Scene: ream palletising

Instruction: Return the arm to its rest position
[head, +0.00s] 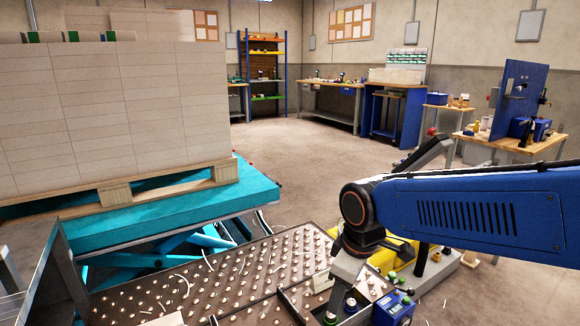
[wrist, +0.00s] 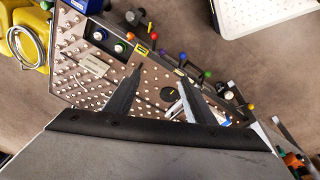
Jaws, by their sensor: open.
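My blue arm (head: 470,212) reaches in from the right in the head view. Its dark joint (head: 357,206) is above the right end of the ball-studded table, and the link below it points down. My gripper (wrist: 159,76) shows in the wrist view with its two dark fingers apart and nothing between them. The fingers are over the studded table (wrist: 85,75); their height above it cannot be judged. In the head view I cannot make out the fingertips.
A tall stack of pale reams (head: 120,100) stands on a wooden pallet (head: 115,192) on a turquoise lift table (head: 180,218) at left. The studded table (head: 240,275) lies in front. A control box (head: 394,308) with coloured buttons is near the arm. Workbenches line the back; floor between is clear.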

